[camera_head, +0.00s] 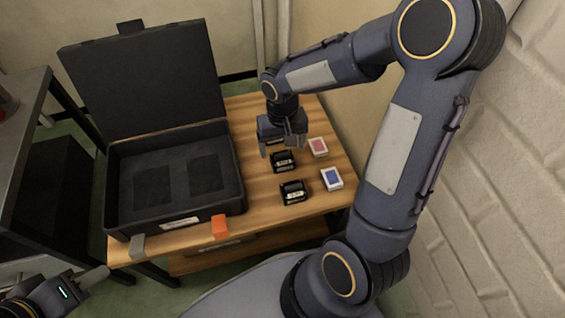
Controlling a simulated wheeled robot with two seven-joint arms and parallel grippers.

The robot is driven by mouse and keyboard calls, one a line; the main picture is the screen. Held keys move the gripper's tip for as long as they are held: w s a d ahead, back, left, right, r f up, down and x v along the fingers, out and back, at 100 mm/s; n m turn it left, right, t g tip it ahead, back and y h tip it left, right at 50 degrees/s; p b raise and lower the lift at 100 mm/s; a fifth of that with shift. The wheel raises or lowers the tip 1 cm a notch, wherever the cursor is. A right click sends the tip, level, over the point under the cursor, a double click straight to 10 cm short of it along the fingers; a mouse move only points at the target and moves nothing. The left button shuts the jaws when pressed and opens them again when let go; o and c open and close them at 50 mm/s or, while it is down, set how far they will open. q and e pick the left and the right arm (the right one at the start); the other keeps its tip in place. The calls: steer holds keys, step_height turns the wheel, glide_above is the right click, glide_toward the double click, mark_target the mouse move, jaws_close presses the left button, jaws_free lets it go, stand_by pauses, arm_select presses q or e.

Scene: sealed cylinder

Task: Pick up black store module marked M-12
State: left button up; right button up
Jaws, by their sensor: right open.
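Two small black modules with pale labels stand on the wooden table, a rear one (283,161) and a front one (293,191). Their labels are too small to read, so I cannot tell which is M-12. My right gripper (284,148) points down, open, just behind and above the rear black module. It hides part of the table there, and another dark item may be behind it. My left gripper (97,276) is partly in view at the lower left, away from the modules, and its jaw state is unclear.
An open black case (228,196) with two dark recesses stands left on the wooden table (262,222). A red-faced box (318,147) and a blue-faced box (332,179) stand right of the modules. An orange block (220,227) and a grey block (138,244) are at the front edge.

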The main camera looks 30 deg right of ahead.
mark_target(283, 154)
step_height(283, 154, down, 2)
steer(key=shift+f+b, duration=0.1)
steer(key=shift+b, duration=0.25)
steer(key=f+b, duration=0.2)
steer(key=f, duration=0.1)
steer(key=f+b, duration=0.1)
steer(key=f, duration=0.1)
steer(key=shift+w+d, duration=0.15)
steer(key=shift+w, duration=0.1)
steer(key=shift+c, duration=0.3)
steer(key=shift+r, duration=0.1)
steer(key=c, duration=1.1)
steer(key=shift+r, duration=0.1)
